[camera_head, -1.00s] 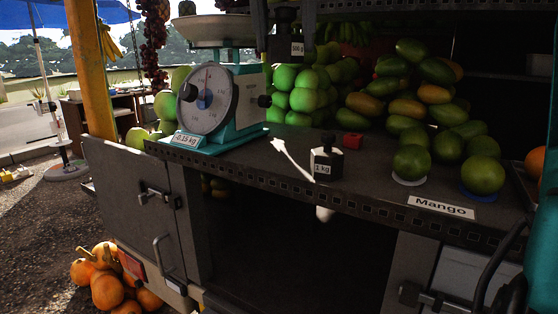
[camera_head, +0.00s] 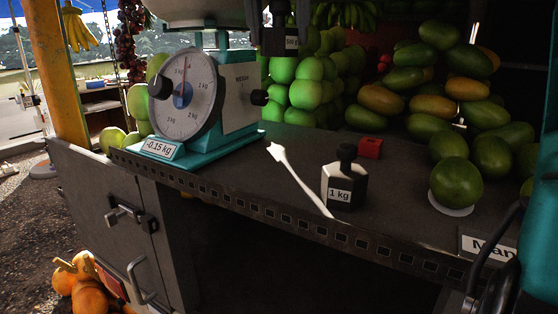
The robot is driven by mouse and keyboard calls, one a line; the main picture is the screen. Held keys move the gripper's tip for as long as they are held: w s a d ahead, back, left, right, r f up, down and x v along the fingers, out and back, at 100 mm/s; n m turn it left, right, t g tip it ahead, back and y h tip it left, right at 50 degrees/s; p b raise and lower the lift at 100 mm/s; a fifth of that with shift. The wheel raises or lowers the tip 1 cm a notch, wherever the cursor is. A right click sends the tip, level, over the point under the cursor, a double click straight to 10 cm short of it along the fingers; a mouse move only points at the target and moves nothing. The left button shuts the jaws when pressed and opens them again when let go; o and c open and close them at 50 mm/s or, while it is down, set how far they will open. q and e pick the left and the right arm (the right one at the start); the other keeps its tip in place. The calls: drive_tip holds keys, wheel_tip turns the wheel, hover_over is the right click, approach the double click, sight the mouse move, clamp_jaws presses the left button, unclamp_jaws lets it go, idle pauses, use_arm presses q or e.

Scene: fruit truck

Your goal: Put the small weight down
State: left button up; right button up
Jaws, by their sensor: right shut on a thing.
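The small weight (camera_head: 280,42) is a dark block with a 500 g label at the top centre of the head view. My right gripper (camera_head: 282,14) is shut on it from above, at the top edge of the picture, partly cut off and dark. The weight hangs in front of the green fruit, right of the scale. A larger 1 kg weight (camera_head: 345,180) stands upright on the dark counter (camera_head: 250,175). My left gripper is not in view.
A teal scale (camera_head: 235,95) reading -0.15 kg stands left on the counter, with its pan (camera_head: 185,14) above. A small red block (camera_head: 370,148) lies behind the 1 kg weight. Mangoes (camera_head: 455,183) fill the right.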

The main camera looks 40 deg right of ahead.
wheel_tip(320, 180, down, 14)
drive_tip(key=b, duration=0.2)
drive_tip(key=shift+r+b, duration=0.15)
drive_tip(key=shift+b, duration=0.25)
drive_tip(key=shift+f, duration=0.5)
wheel_tip(320, 180, down, 4)
drive_tip(key=shift+b, duration=0.35)
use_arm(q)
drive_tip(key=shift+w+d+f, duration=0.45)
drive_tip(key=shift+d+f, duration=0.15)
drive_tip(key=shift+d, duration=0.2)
use_arm(e)
drive_tip(key=shift+f, duration=0.15)
drive_tip(key=o, duration=1.5)
drive_tip(key=shift+s, duration=0.1)
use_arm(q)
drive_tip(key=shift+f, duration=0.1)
